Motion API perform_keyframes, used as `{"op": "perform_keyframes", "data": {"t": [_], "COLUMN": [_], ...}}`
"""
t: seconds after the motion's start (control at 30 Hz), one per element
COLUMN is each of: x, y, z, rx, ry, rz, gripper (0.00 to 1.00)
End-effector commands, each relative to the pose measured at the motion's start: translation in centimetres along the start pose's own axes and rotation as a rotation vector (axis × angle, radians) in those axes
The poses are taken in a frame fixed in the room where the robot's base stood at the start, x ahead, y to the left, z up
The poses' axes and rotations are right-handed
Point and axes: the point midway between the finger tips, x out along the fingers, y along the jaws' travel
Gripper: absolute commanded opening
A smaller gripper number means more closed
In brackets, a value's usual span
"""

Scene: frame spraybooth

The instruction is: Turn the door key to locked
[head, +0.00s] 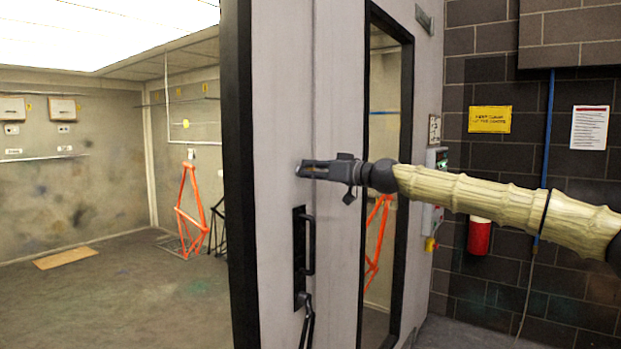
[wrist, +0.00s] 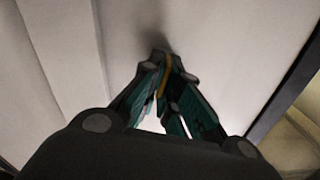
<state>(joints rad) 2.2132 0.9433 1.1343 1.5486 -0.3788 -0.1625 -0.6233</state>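My gripper (head: 303,170) is at the pale door (head: 283,120), above its black handle. In the wrist view my gripper (wrist: 165,68) has its fingertips drawn together close to the door face. A thin brass-yellow piece shows between the tips, which looks like the door key (wrist: 166,76). The fingers appear shut on it. The rest of the key and its lock are hidden behind the fingers, so I cannot tell which way the key is turned.
The black door handle (head: 309,245) sticks out just below my gripper. The door's dark edge (head: 238,170) stands at left, with the open booth and an orange frame (head: 190,210) beyond. A red extinguisher (head: 479,236) hangs on the brick wall at right.

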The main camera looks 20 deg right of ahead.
Motion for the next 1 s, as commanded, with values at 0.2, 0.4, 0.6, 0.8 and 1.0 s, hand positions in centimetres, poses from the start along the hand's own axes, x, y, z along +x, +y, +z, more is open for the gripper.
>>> {"op": "perform_keyframes", "data": {"t": [0.2, 0.4, 0.6, 0.8, 1.0], "x": [-0.05, -0.02, -0.05, -0.01, -0.05], "y": [0.37, 0.54, 0.77, 0.86, 1.02], "z": [0.31, 0.33, 0.27, 0.36, 0.40], "rx": [0.197, 0.389, 0.579, 0.770, 0.958], "ry": [0.004, 0.003, 0.005, 0.003, 0.004], "rz": [0.002, 0.001, 0.002, 0.002, 0.002], "gripper": [0.00, 0.00, 0.00, 0.00, 0.00]}}
